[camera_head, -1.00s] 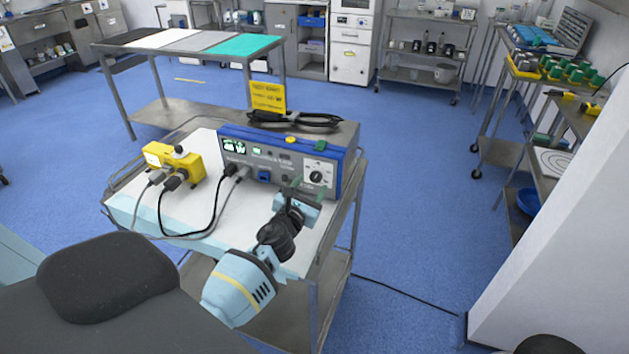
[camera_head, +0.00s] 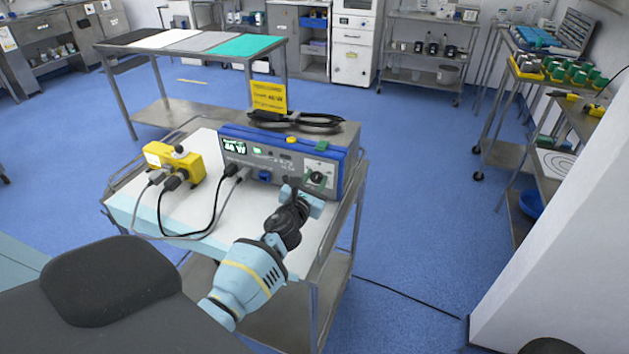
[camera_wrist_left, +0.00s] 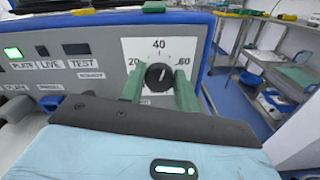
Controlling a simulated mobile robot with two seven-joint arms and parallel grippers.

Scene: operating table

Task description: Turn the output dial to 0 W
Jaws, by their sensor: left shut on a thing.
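The output dial is a round black knob (camera_wrist_left: 158,76) on a white plate (camera_wrist_left: 180,48) marked 20, 40 and 60. Its light pointer mark is near the top, around 40. In the head view the dial (camera_head: 317,179) is at the right of the blue-framed generator's (camera_head: 267,163) front. My left gripper (camera_wrist_left: 158,90) is shut on the dial, a green finger on each side of it. The lit green display (camera_head: 234,146) at the left of the front seems to read 40-something W; the last digit is unclear. My right gripper is not in view.
The generator stands on a metal cart (camera_head: 150,212). A yellow box (camera_head: 173,163) with cables plugged in is left of it. A yellow card (camera_head: 268,96) and black cables (camera_head: 295,118) are on top. Blue floor is open to the right of the cart.

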